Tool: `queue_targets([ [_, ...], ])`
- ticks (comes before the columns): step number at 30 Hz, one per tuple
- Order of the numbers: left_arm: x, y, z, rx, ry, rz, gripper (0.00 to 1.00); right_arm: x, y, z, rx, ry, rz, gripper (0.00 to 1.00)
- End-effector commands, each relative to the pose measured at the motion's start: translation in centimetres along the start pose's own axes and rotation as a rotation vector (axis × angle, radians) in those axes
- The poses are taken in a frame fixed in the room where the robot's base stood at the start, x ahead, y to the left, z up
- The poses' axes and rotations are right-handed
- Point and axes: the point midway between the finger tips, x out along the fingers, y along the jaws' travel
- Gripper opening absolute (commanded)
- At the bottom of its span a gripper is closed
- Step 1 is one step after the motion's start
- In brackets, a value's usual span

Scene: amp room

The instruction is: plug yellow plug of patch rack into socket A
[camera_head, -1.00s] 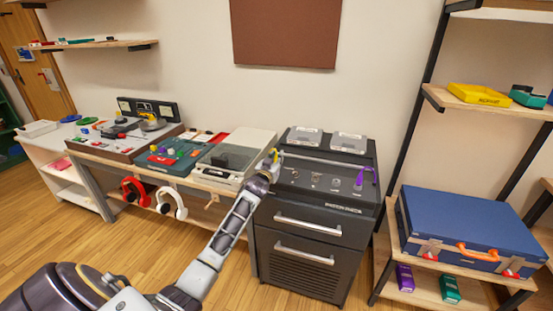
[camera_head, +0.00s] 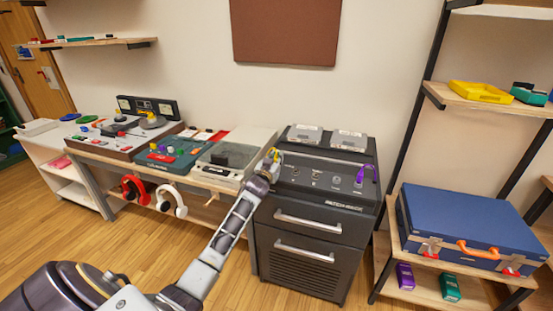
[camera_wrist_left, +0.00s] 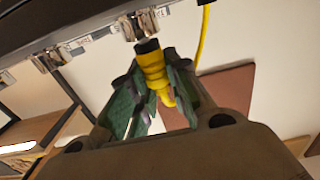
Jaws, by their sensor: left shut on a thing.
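The patch rack (camera_head: 316,196) is a black cabinet with a sloping top panel. A row of sockets (camera_head: 316,175) crosses that panel, and a purple plug (camera_head: 368,173) is at its right end. My left gripper (camera_head: 272,158) is at the panel's left edge. In the left wrist view, its green-padded fingers (camera_wrist_left: 151,98) are shut on the yellow plug (camera_wrist_left: 153,68). The plug's black end points at a metal socket (camera_wrist_left: 141,24) just above it; whether they touch I cannot tell. A yellow cable (camera_wrist_left: 203,38) hangs beside it. Socket letters are unreadable. My right gripper is out of view.
Two grey boxes (camera_head: 348,140) sit at the back of the rack's top. A shelf with a blue case (camera_head: 470,225) stands on the right. The floor in front is clear.

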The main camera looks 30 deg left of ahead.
Motion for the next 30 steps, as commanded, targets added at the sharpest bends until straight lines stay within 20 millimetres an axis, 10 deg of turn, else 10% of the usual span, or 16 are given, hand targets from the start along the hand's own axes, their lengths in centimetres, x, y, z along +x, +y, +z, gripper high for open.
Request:
queue_targets([
  [5, 0.0, 0.0, 0.25, 0.0, 0.0, 0.0, 0.0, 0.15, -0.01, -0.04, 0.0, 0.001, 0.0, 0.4],
  [6, 0.0, 0.0, 0.26, 0.0, 0.0, 0.0, 0.19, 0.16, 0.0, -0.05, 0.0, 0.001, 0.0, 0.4],
  [12, 0.0, -0.01, 0.22, 0.0, 0.0, 0.0, 0.43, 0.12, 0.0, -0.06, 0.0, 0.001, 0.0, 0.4],
  [30, -0.88, 0.0, 0.36, 0.0, -0.002, 0.0, 0.43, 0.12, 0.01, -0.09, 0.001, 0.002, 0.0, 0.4],
])
